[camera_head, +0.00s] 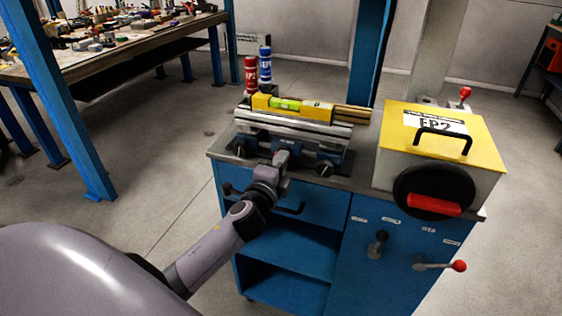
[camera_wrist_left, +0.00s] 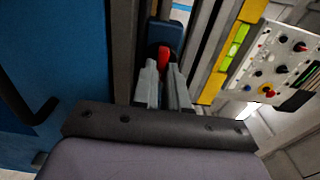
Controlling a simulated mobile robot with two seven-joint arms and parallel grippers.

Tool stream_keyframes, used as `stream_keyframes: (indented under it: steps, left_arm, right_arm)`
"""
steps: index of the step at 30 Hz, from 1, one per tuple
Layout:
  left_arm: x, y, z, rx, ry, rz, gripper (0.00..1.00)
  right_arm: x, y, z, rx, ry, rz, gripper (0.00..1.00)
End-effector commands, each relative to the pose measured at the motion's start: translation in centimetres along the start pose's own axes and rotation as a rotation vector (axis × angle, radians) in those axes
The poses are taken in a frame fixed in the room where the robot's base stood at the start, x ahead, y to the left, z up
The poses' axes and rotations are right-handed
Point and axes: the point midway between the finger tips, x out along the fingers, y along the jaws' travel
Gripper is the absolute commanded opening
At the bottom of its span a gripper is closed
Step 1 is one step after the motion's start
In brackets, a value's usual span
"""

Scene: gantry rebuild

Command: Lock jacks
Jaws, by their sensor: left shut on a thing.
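My left arm reaches to the front of the metal rail fixture on the blue cabinet. My left gripper (camera_head: 283,155) is at the fixture's front side, and its fingers also show in the left wrist view (camera_wrist_left: 163,82). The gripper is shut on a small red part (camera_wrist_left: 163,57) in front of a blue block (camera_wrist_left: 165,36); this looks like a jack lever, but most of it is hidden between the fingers. Dark knobs (camera_head: 325,168) sit low on the fixture's front, to the right of the gripper. My right gripper is not in view.
A yellow spirit level (camera_head: 290,106) lies along the rails. Red (camera_head: 251,76) and blue (camera_head: 265,65) cylinders stand behind it. A yellow-topped box (camera_head: 395,123) with a black handle is at right. The blue cabinet (camera_head: 345,225) has a red-tipped lever (camera_head: 458,266).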

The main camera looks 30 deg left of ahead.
Motion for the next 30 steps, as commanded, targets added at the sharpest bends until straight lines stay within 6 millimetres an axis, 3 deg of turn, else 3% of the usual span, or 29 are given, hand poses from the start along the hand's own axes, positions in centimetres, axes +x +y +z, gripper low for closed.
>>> stream_keyframes:
  steps: [9,10,12,23,30]
  left_arm:
    - [0.0,0.1,0.0,0.007,0.0,0.001,0.0]
    - [0.0,0.1,0.0,0.007,0.0,0.001,0.22]
    - [0.0,0.1,0.0,0.007,0.0,0.001,0.38]
    - [-0.4,0.1,0.0,0.004,0.0,0.001,0.38]
    - [-3.3,0.2,0.0,0.004,0.002,0.002,0.38]
  right_arm:
    - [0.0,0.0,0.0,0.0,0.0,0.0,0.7]
    - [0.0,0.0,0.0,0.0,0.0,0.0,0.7]
    - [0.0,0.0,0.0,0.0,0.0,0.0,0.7]
    - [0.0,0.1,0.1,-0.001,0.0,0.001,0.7]
    - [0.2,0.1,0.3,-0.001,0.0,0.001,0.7]
